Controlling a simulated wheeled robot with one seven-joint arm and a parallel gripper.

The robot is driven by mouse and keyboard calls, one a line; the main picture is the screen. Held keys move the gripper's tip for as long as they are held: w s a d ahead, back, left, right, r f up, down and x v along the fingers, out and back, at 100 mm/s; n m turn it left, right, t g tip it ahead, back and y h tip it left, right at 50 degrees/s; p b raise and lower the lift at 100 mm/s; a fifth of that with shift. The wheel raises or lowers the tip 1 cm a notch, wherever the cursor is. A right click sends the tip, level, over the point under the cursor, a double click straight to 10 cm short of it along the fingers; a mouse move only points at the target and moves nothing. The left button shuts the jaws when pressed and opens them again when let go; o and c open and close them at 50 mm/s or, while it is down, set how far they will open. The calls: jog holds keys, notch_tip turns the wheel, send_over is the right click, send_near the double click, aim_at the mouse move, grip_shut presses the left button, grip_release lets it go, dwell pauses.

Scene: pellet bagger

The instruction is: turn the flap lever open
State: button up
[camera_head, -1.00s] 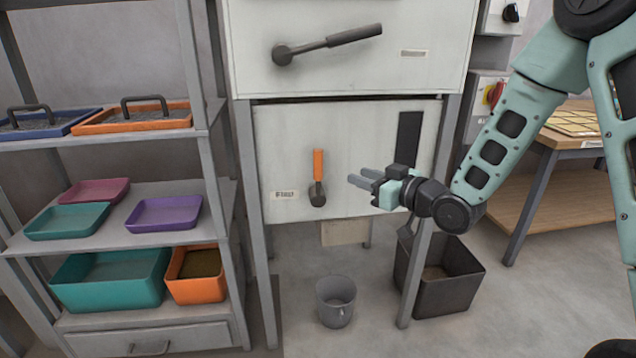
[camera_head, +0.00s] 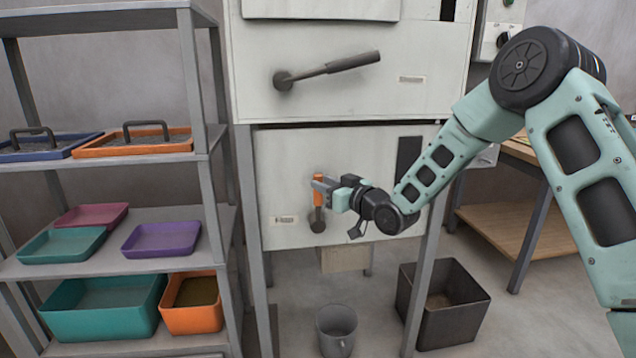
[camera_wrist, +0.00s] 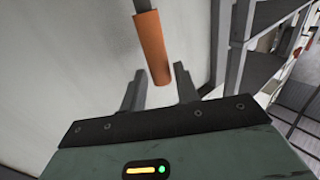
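A lever with an orange grip (camera_head: 318,180) and a dark round hub (camera_head: 317,222) stands upright on the lower pale panel (camera_head: 285,160) of the machine. My gripper (camera_head: 318,186) is at the orange grip and covers part of it in the head view. In the wrist view my gripper (camera_wrist: 159,78) is open, its two grey fingers apart. The end of the orange grip (camera_wrist: 152,48) shows between the fingertips, with a gap to each finger. A second lever (camera_head: 330,69), all dark and slanting up to the right, is on the upper panel.
A shelf rack (camera_head: 205,190) with several trays and bins stands left of the machine. A grey bucket (camera_head: 337,325) and a dark open bin (camera_head: 445,300) stand on the floor below. A wooden table (camera_head: 510,215) is at the right.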

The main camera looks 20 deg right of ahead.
jog(key=shift+x, duration=1.55)
grip_shut()
jog(key=shift+d, duration=0.1)
